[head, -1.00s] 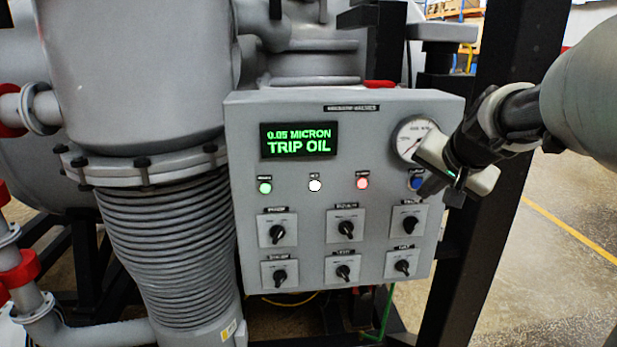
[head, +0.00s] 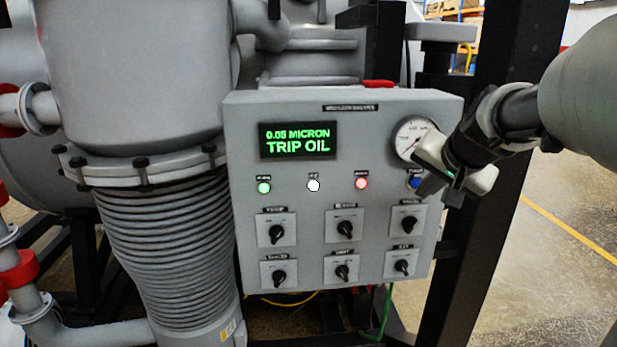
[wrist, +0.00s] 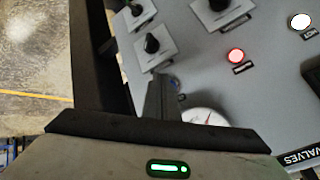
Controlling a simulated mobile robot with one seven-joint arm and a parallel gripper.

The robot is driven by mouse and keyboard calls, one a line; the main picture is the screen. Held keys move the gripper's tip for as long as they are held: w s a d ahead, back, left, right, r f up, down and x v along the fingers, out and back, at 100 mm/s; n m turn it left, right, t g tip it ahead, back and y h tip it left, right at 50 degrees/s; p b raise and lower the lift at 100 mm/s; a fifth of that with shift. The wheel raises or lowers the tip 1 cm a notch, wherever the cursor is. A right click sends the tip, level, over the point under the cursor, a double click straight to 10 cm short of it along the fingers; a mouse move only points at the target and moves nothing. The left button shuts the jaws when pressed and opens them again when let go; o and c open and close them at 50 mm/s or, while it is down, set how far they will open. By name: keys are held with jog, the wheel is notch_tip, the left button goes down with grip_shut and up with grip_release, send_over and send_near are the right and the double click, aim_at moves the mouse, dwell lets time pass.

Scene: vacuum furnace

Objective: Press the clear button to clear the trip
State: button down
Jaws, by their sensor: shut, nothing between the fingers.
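The grey control panel (head: 300,235) carries a row of four round lights or buttons: green (head: 264,188), white (head: 314,185), red (head: 361,183) and blue (head: 414,182). Their labels are too blurred to read surely; the blue one, at the right end, may be the clear button. The display (head: 298,141) reads "0.05 MICRON TRIP OIL". My gripper (head: 422,190) is shut and empty, its fingertips right by the blue button. In the wrist view the fingers (wrist: 164,98) point at the panel and partly hide the blue button (wrist: 175,82). I cannot tell whether they touch it.
A round gauge (head: 414,138) sits just above the blue button, partly behind my gripper. Several black rotary knobs (head: 345,229) fill the panel's lower half. A black upright post (head: 487,150) stands at the right, with open floor (head: 560,260) beyond. A ribbed grey column (head: 165,250) stands left.

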jog(key=shift+w, duration=0.1)
dwell(0.5)
jog(key=shift+w, duration=0.35)
jog(key=shift+w, duration=0.35)
dwell(0.5)
dwell(0.4)
jog(key=shift+s+b, duration=0.3)
jog(key=shift+s, duration=0.45)
jog(key=shift+s, duration=0.15)
